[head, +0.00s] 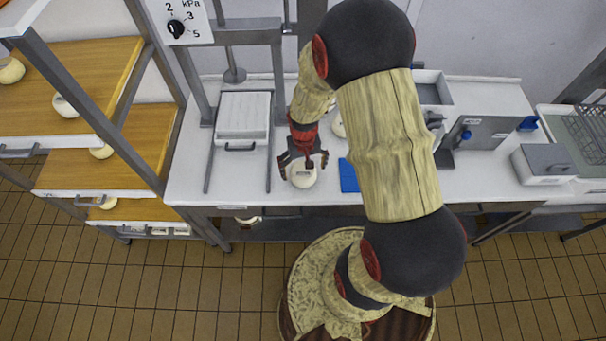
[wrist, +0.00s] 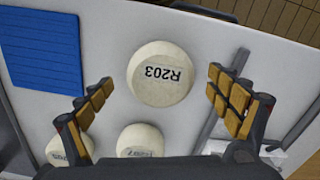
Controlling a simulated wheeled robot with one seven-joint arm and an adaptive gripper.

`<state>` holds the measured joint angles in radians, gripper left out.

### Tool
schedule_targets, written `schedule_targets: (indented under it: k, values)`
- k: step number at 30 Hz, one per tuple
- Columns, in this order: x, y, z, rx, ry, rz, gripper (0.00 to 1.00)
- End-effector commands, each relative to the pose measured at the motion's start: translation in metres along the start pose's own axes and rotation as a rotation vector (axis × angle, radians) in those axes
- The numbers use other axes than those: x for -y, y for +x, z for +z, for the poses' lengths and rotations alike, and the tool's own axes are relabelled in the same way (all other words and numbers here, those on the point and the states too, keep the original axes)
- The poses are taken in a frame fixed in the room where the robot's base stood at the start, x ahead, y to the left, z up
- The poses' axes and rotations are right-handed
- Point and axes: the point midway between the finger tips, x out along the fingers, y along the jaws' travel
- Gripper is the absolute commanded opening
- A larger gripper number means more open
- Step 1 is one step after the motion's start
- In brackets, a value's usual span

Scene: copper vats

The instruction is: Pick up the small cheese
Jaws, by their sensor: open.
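A round cream cheese labelled R203 (wrist: 160,72) lies on the white worktop, between the fingers of my gripper (wrist: 160,82) in the wrist view, with space on both sides. The cheese also shows in the head view (head: 303,176), under my gripper (head: 304,164), which is open, points down and is empty. A second cheese (wrist: 140,141) and a third cheese (wrist: 56,150) lie closer to the wrist in the wrist view, partly hidden by my gripper. One of these shows partly behind my arm in the head view (head: 338,126). I cannot tell which is smallest.
A blue mat (head: 348,175) lies right of the cheese. A white press block with a handle (head: 242,115) stands to the left, between metal bars. A rack with wooden shelves (head: 70,80) holds more cheeses at far left. A grey box (head: 543,163) stands at right.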

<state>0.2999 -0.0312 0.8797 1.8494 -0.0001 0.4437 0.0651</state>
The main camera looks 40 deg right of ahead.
Motion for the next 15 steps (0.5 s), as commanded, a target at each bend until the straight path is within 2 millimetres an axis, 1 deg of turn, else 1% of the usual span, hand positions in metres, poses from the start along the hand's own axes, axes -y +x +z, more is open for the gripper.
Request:
schedule_targets:
  k: [1, 3, 5, 12, 15]
  values:
    - [0.001, 0.010, 0.001, 0.003, 0.000, 0.000, 0.91]
    - [0.001, 0.019, 0.001, 0.002, 0.000, 0.000, 0.91]
    - [0.001, 0.024, 0.000, 0.000, 0.000, 0.000, 0.91]
    - [0.001, 0.025, 0.000, -0.002, 0.000, 0.000, 0.91]
    - [0.001, 0.025, 0.000, -0.001, -0.001, 0.000, 0.85]
